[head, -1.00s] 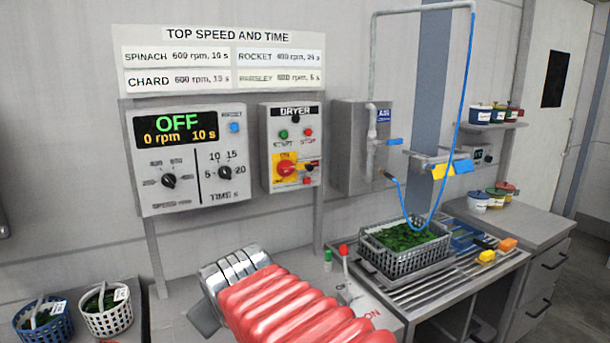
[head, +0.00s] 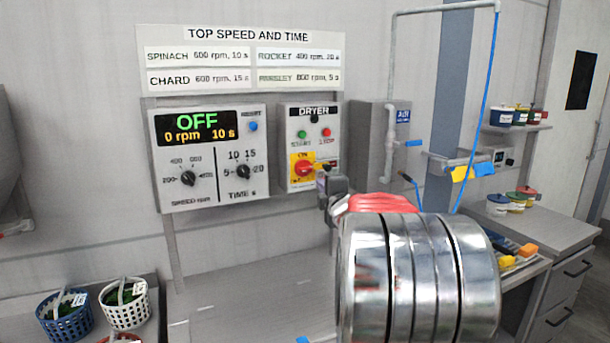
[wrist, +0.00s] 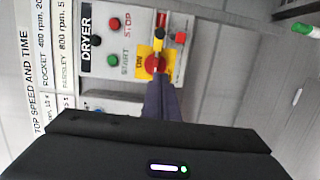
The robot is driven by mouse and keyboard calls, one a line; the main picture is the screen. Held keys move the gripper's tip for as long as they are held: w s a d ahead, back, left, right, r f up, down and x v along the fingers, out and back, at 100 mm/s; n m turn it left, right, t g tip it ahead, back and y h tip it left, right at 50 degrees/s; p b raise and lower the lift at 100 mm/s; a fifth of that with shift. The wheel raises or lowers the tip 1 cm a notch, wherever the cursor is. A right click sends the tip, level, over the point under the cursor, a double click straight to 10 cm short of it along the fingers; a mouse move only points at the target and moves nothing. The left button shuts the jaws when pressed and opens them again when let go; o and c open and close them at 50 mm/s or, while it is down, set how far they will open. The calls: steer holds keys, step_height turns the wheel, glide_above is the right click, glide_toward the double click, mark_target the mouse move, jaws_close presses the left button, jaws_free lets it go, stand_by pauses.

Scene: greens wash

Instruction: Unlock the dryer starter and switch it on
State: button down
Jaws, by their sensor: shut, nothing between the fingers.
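The grey dryer starter (head: 289,146) is on the wall panel, and the wrist view shows it sideways (wrist: 118,75). Its red rotary knob (head: 303,169) sits on a yellow plate, with a small dark and yellow part at its right whose form I cannot make out. The green START button (head: 302,134) and red STOP button (head: 326,132) are above the knob. My gripper (wrist: 156,82) is shut and empty, its fingertips in front of the knob in the wrist view. I cannot tell whether they touch it. The display (head: 197,128) reads OFF, 0 rpm, 10 s.
The speed and time panel (head: 207,199) stands left of the starter. A grey box with a pipe (head: 391,130) is at its right. Small baskets (head: 125,305) stand at the lower left. My arm covers much of the bench at the right.

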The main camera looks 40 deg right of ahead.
steer(key=d, duration=0.1)
steer(key=d+n, duration=0.1)
steer(key=d, duration=0.1)
steer(key=d+n+t, duration=0.1)
steer(key=shift+s+d+f, duration=0.2)
steer(key=shift+s+f, duration=0.05)
steer(key=shift+s, duration=0.1)
steer(key=shift+w, duration=0.1)
glide_toward(318, 168)
steer(key=shift+x, duration=2)
steer(key=shift+d+r, duration=0.1)
steer(key=shift+w, duration=0.1)
